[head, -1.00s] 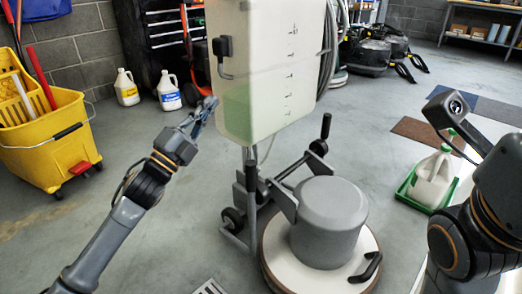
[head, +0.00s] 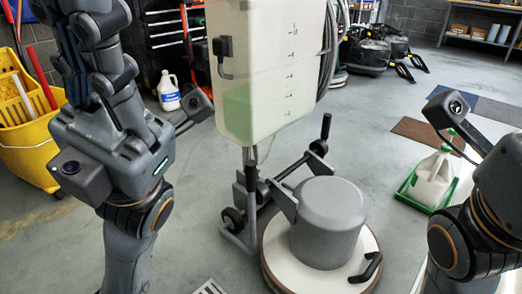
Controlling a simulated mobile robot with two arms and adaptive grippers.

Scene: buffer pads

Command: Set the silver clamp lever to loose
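The grey floor machine (head: 328,226) stands in the middle of the head view, with a round motor housing on a wide pale disc. An upright lever with a black grip (head: 326,126) rises from its bracket behind the housing. I cannot pick out a silver clamp lever with certainty, nor its setting. The pale tank (head: 268,85) hides part of the machine's upper column. My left gripper (head: 88,25) is raised at the upper left, left of the tank and apart from the machine; its fingertips are not clear. My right arm is at the right edge; its fingers are out of view.
A yellow mop bucket (head: 30,150) stands at the left, partly behind my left arm. A white jug (head: 169,92) stands by the dark tool chest (head: 163,35). Another jug (head: 434,180) sits in a green tray (head: 412,193) at the right. Floor between machine and tray is clear.

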